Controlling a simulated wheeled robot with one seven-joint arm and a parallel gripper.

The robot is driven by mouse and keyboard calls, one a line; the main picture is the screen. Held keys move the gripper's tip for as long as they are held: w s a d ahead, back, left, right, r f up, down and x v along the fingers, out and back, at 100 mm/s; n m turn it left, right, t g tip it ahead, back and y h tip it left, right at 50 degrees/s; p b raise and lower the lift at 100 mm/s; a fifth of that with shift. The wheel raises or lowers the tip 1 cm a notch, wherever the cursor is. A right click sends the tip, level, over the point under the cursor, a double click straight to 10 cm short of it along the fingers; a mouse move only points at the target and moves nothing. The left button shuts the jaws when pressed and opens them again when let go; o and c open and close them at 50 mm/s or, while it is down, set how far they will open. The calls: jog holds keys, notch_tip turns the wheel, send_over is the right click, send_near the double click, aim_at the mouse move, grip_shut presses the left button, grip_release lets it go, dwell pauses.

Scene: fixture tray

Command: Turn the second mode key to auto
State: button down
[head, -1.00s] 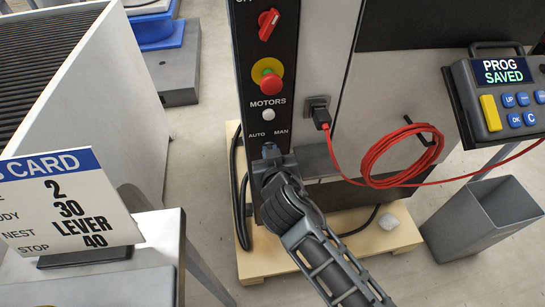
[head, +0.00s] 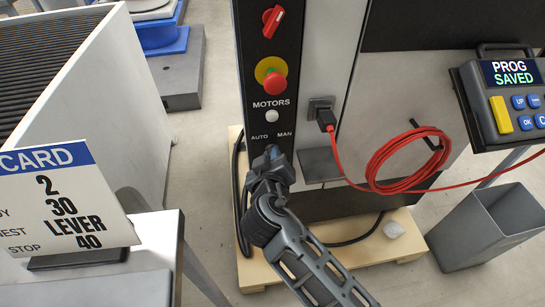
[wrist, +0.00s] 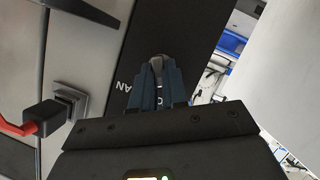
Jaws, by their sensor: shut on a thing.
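The black control panel (head: 257,207) carries the mode switch's AUTO label (head: 259,137) and MAN label (head: 285,134), low on its face. My gripper (head: 272,153) is at the panel just below these labels. In the wrist view its blue-grey fingers (wrist: 158,72) are closed around a small grey piece, the mode key (wrist: 157,61), and upside-down label letters show beside them. The fingers hide most of the key, so I cannot tell which label it points to.
Above are a white MOTORS button (head: 272,116), a red emergency stop (head: 275,83) and a red rotary switch (head: 272,21). A red cable (head: 372,170) hangs coiled at the right near a grey bin (head: 483,235). A setup card (head: 65,205) stands at the left.

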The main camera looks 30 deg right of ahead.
jog(key=shift+w+d+r, duration=0.1)
jog(key=shift+w+d, duration=0.05)
jog(key=shift+w, duration=0.1)
jog(key=c, duration=1.2)
grip_release()
jog(key=shift+s, duration=0.1)
jog(key=shift+o, duration=0.3)
jog(key=v, duration=0.8)
jog(key=shift+s, duration=0.1)
